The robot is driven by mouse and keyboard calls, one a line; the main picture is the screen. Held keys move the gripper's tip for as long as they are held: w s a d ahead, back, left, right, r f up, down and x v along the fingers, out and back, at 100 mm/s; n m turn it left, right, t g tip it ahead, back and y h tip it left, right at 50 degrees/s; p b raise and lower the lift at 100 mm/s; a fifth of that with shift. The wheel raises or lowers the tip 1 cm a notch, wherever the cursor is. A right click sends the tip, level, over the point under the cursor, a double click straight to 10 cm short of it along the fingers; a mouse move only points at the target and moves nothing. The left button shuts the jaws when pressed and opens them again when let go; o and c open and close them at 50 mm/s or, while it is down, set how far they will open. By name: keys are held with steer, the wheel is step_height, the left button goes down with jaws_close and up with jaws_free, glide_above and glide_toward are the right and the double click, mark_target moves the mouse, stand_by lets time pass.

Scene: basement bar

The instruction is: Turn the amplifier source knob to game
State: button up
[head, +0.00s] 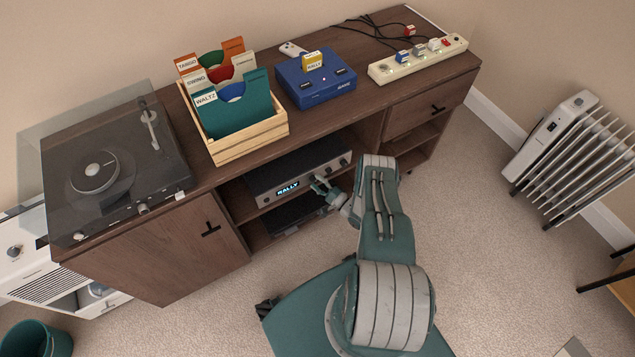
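The amplifier (262,181) is a grey unit on the cabinet's upper middle shelf. Its lit blue display (288,189) seems to read "RALLY". Small knobs run along its front to the right of the display, and one knob (344,161) shows near the right end. My gripper (321,183) is at the amplifier's front, just right of the display. It covers part of the panel. Whether its fingers touch or close on a knob is too small to tell. The source knob's marking cannot be read.
On the wooden cabinet (373,111) stand a turntable (97,180), a record crate (250,143), a blue game console (322,92) with a yellow "RALLY" cartridge (313,61), and a power strip (449,47). A radiator (568,150) stands right.

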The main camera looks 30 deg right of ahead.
steer(key=v, duration=1.2)
stand_by(0.5)
